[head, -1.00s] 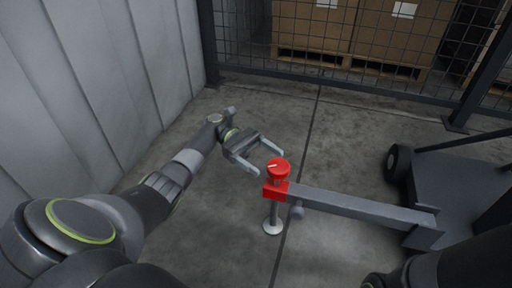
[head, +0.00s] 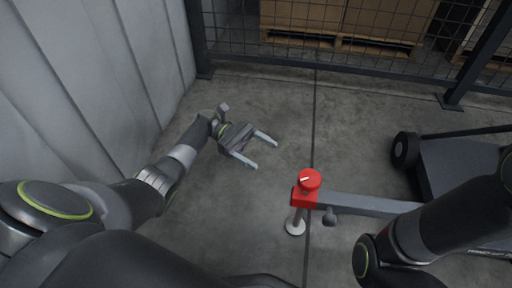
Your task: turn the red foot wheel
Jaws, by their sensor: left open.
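The red foot wheel (head: 310,179) is a round red knob with a pale mark on its top. It sits on a red block at the end of a grey beam (head: 366,204). A post below it ends in a round pale foot (head: 295,227) on the floor. My left gripper (head: 266,152) is open and empty, to the upper left of the wheel and apart from it. My right arm (head: 450,222) comes in from the right and covers part of the beam; its gripper is not in view.
A grey panelled wall (head: 110,80) stands on the left. A mesh fence (head: 350,60) with boxes on pallets behind it is at the back. A dark cart (head: 465,165) with a black wheel (head: 405,150) is at the right. The concrete floor around the wheel is clear.

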